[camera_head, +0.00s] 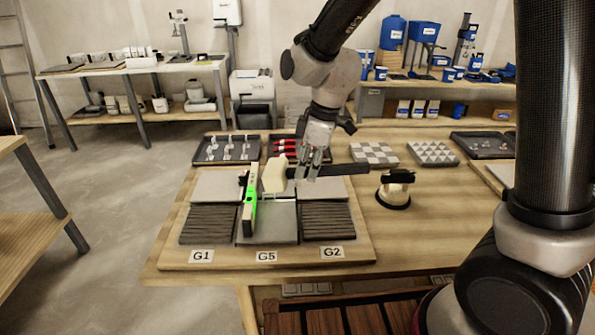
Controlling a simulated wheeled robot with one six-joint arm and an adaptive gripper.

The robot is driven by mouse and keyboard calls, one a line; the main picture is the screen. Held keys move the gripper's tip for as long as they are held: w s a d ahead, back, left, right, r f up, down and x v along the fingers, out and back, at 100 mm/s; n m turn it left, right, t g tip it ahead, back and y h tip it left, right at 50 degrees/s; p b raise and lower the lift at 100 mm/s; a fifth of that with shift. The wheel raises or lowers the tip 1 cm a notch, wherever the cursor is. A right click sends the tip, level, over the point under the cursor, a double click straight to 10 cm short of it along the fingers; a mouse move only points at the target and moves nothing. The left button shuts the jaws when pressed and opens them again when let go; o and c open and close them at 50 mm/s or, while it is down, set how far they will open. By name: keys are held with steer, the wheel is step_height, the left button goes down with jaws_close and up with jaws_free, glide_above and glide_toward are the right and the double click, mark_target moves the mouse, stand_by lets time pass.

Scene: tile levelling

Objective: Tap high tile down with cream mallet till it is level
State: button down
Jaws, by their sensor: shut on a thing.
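My gripper (313,165) is shut on the dark handle (345,170) of the cream mallet. The mallet's cream head (274,175) points left, above the middle of the tile board (170,250). A gap between the head and the tiles cannot be judged. A green spirit level (251,205) rests across the tiles just left of the head. The plain grey tile (272,222) stands behind label G5, between a dark grooved tile (208,222) at G1 and another (328,220) at G2. Plain grey tiles (215,186) lie in the back row, partly hidden. Which tile is high is not clear.
A black-and-cream suction lifter (395,190) stands on the table right of the board. Behind are trays with white clips (228,149) and red pieces (284,148), and two patterned tiles (374,154) (433,154). The table's right front is clear.

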steer(key=shift+s+a+f+n, duration=0.35)
steer(key=shift+a+f, duration=0.05)
steer(key=shift+f, duration=0.2)
steer(key=shift+s+a+f+n, duration=0.3)
steer(key=shift+s+a+f, duration=0.1)
steer(key=shift+f, duration=0.2)
steer(key=shift+s+a+f+n, duration=0.3)
steer(key=shift+a+f+n, duration=0.1)
steer(key=shift+f, duration=0.2)
steer(key=x, duration=0.2)
steer(key=d+x, duration=0.1)
steer(key=x, duration=0.2)
steer(key=shift+s+f, duration=0.1)
steer(key=shift+r, duration=0.35)
steer(key=v, duration=0.2)
steer(key=a+v, duration=0.1)
steer(key=v, duration=0.1)
steer(key=shift+d+r, duration=0.1)
steer(key=shift+r, duration=0.3)
steer(key=shift+f, duration=0.1)
stand_by(0.9)
